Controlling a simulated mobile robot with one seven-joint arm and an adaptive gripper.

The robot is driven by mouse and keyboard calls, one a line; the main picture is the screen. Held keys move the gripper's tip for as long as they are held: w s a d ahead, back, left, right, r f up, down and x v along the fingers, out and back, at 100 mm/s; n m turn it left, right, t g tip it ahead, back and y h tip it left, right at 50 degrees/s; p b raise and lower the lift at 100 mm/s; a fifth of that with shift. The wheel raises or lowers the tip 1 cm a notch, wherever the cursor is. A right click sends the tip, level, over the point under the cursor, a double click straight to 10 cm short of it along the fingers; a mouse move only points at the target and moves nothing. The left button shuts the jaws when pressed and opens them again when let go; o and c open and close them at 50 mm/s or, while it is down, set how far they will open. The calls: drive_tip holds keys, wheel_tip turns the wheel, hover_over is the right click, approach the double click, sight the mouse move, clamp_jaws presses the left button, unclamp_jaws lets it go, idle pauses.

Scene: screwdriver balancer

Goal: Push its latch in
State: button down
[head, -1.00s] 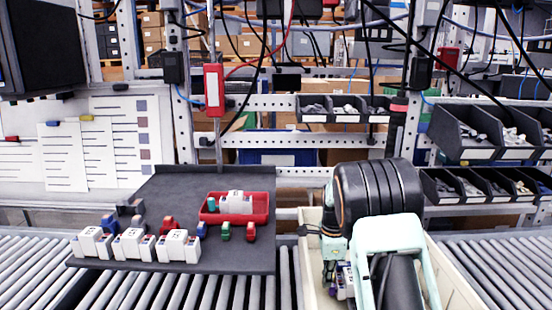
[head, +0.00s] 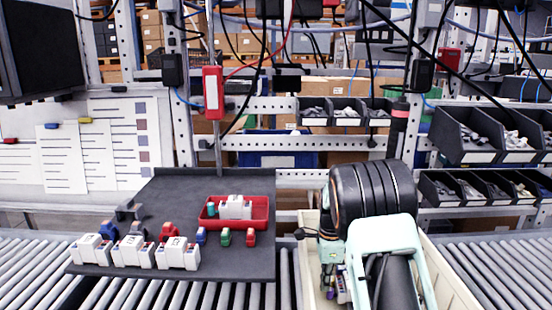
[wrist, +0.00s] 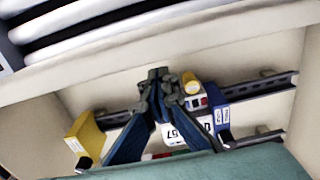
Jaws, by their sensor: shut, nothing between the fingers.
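In the head view my arm hides most of the module (head: 342,290).
On the rail stand a yellow block (wrist: 86,136) at left and a blue block (wrist: 221,117) at right. The bin's wall (head: 446,267) rises around them. A dark board (head: 170,205) at left carries several white modules and a red tray (head: 262,220).

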wheel_tip(320, 180, up, 16)
drive_tip(key=p, duration=1)
drive_tip(key=shift+f+p, duration=0.2)
drive_tip(key=shift+p, duration=0.1)
